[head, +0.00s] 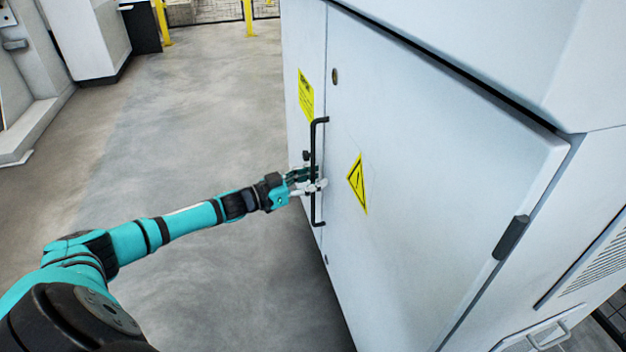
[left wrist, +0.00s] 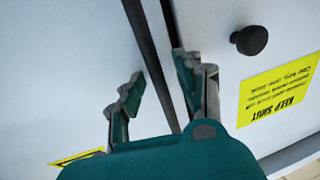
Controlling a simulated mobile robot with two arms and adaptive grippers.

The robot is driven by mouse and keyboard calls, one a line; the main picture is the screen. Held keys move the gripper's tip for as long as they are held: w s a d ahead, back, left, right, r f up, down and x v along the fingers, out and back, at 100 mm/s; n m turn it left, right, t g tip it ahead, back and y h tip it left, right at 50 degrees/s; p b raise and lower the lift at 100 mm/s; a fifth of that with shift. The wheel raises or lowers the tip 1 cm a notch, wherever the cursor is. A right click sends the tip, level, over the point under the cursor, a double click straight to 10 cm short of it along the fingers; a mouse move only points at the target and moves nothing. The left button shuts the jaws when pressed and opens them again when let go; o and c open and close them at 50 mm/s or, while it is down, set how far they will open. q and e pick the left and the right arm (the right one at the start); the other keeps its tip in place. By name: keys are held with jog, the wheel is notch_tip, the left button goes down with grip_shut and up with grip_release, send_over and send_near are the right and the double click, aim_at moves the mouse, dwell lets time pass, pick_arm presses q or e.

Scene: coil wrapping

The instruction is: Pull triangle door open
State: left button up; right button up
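The triangle door (head: 420,210) is a large white cabinet panel with a yellow triangle warning sign (head: 357,183). It looks shut, with a dark seam along its top edge. A long black bar handle (head: 313,140) stands upright near its left edge. My left gripper (head: 318,186) is at the lower half of the handle. In the left wrist view the handle (left wrist: 146,45) runs between the two fingers, with a visible gap to the left finger, so the gripper is open around it. My right gripper is out of view.
A narrow panel left of the door bears a yellow label (head: 306,96) and a black knob (left wrist: 249,40). A black hinge (head: 511,237) is on the door's right edge. The grey floor (head: 215,100) left of the cabinet is clear. Yellow posts (head: 248,18) stand at the back.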

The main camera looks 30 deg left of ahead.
pick_arm(q)
grip_shut()
dwell(0.4)
